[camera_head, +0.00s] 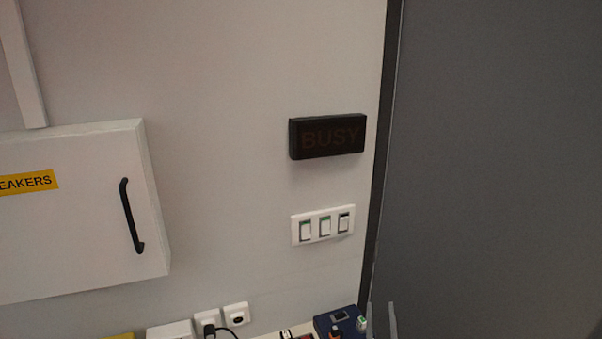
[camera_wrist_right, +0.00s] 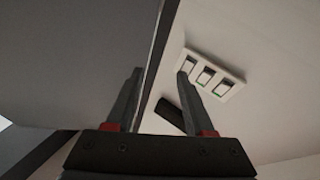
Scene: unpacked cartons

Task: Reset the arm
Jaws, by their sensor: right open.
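My right gripper (camera_head: 381,310) shows at the bottom edge of the head view, with only its two finger ends in frame, in front of the dark grey panel and its edge. In the right wrist view the gripper (camera_wrist_right: 160,74) has its two fingers apart with nothing between them. One finger overlaps the edge of the white switch plate in that view; I cannot tell whether it touches. My left gripper is not in view.
A three-switch plate (camera_head: 323,226) and an unlit BUSY sign (camera_head: 328,136) are on the wall. A white cabinet (camera_head: 75,225) with a black handle is at left. Sockets (camera_head: 222,317) and a blue device (camera_head: 340,322) are below. A dark grey panel (camera_head: 500,170) fills the right.

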